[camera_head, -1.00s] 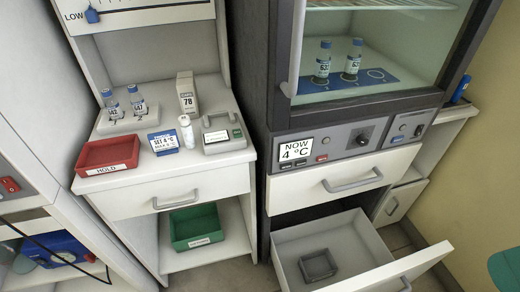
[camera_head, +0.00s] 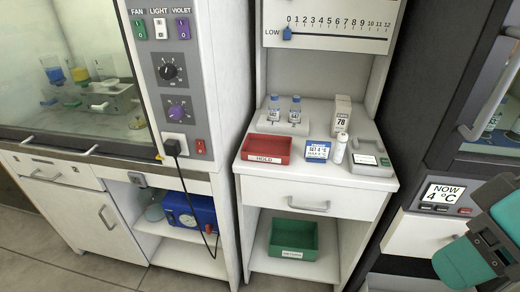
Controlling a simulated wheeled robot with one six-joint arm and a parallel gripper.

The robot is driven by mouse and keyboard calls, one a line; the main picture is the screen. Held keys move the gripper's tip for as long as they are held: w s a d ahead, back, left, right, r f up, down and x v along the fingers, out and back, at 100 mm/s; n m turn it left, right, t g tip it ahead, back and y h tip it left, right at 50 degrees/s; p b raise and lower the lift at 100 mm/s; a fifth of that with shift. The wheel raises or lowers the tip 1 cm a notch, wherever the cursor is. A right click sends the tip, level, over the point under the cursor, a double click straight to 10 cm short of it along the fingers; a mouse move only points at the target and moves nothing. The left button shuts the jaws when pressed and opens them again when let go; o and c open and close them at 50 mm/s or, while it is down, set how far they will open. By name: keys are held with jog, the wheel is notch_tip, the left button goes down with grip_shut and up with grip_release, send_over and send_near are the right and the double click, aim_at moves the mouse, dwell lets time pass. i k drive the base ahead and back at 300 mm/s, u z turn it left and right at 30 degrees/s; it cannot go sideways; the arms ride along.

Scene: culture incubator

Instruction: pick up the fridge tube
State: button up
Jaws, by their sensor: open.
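The fridge (camera_head: 424,150) stands at the right edge, cut off by the frame. Through its glass door a small labelled tube (camera_head: 490,124) partly shows beside a blue mat (camera_head: 512,135). My arm covers part of the fridge below the door, and no second tube can be made out clearly. Only teal and dark links of my arm (camera_head: 475,255) show at the lower right. My gripper's fingers are not in view.
A green bin (camera_head: 293,238) sits below. A cabinet with switches (camera_head: 178,85) stands left.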

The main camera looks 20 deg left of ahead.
aim_at(342, 138)
jog(key=u, duration=0.3)
jog(key=k, duration=1.2)
jog(key=u, duration=0.8)
jog(key=i, duration=2)
jog(key=z, duration=1.05)
jog(key=i, duration=0.45)
jog(key=z, duration=0.45)
